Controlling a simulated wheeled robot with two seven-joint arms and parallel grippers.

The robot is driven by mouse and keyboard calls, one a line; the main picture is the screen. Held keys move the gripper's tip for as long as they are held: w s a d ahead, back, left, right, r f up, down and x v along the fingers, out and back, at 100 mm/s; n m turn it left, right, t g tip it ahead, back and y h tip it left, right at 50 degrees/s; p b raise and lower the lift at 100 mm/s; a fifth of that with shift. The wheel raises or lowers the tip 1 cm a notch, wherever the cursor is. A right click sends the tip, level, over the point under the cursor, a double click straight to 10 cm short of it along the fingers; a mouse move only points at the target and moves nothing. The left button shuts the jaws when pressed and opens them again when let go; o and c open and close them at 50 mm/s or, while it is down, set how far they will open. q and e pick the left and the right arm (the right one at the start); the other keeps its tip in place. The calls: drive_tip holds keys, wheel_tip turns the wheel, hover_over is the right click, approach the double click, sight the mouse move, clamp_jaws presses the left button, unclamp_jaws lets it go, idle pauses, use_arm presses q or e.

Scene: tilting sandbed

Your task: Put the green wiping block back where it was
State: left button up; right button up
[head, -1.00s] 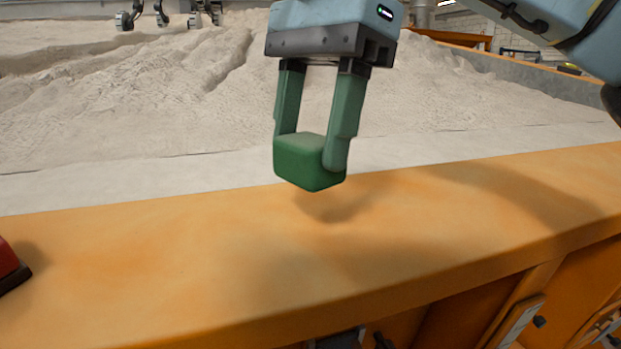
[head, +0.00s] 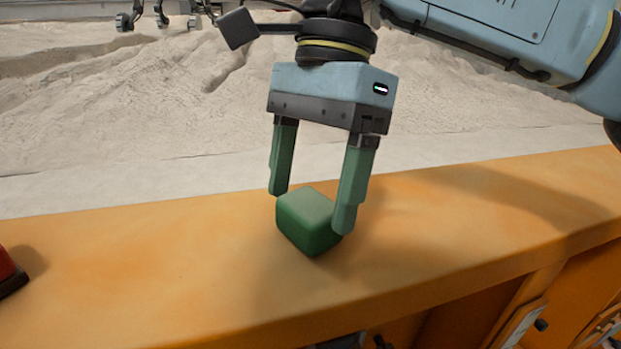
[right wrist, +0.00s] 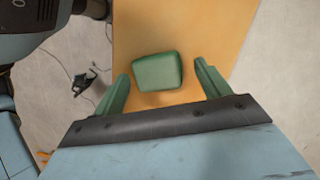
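The green wiping block (head: 308,221) rests on the orange ledge (head: 150,262), a little towards its far half. My right gripper (head: 311,212) is open above and around the block, with one green finger on each side of it. In the right wrist view the block (right wrist: 158,72) lies between and a little beyond the two spread fingertips (right wrist: 161,80), with a gap on both sides. My left gripper does not show in these views.
Pale sand (head: 120,110) fills the bed behind the ledge. A red object with a dark base (head: 10,272) stands on the ledge at the far left. The ledge right of the block is clear. A small wheeled vehicle (head: 160,16) shows at the back.

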drive_tip(key=shift+r, duration=0.15)
drive_tip(key=p+v, duration=0.1)
drive_tip(key=v, duration=1.1)
idle(0.3)
